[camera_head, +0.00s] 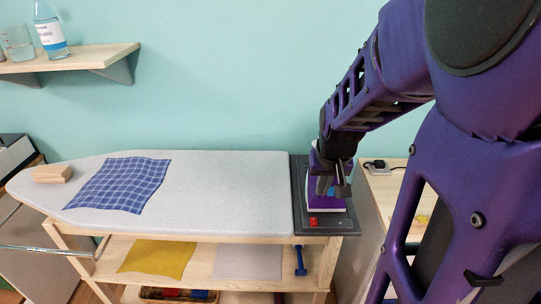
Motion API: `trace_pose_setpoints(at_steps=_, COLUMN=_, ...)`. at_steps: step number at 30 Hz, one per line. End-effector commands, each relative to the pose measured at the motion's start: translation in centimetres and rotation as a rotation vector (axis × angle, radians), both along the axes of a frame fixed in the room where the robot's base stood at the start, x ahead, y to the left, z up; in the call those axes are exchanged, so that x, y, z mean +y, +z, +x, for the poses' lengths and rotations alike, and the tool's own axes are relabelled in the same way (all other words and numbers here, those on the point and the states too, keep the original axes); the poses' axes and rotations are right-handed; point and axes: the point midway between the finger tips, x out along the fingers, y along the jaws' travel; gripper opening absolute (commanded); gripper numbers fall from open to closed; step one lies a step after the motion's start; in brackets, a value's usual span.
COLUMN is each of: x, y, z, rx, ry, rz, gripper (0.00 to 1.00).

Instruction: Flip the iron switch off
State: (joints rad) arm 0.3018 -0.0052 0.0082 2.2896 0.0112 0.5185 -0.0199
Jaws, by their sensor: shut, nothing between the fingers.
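A purple and white iron (313,200) rests on the dark grey stand (342,224) at the right end of the ironing board. A small red switch (313,221) sits at the front of the stand, just in front of the iron. My gripper (333,190) is over the stand, beside and partly in front of the iron, pointing down. It is shut and empty. It hides part of the iron, and I cannot tell whether it touches it. The switch is too small to read its position.
A blue checked cloth (120,184) and a wooden block (52,174) lie on the grey ironing board (230,190). The shelf below holds a yellow cloth (157,258), a grey cloth (247,262) and a blue tool (300,260). A wooden cabinet (378,190) stands at right.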

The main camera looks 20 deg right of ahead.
Motion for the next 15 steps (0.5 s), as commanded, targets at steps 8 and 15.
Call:
trace_pose_setpoints(at_steps=8, x=-0.1, y=-1.1, z=0.2, rx=0.001, ry=0.002, rz=-0.001, gripper=0.00)
trace_pose_setpoints(at_steps=15, x=-0.5, y=-5.1, z=1.5, rx=0.001, ry=0.002, rz=-0.001, gripper=0.00)
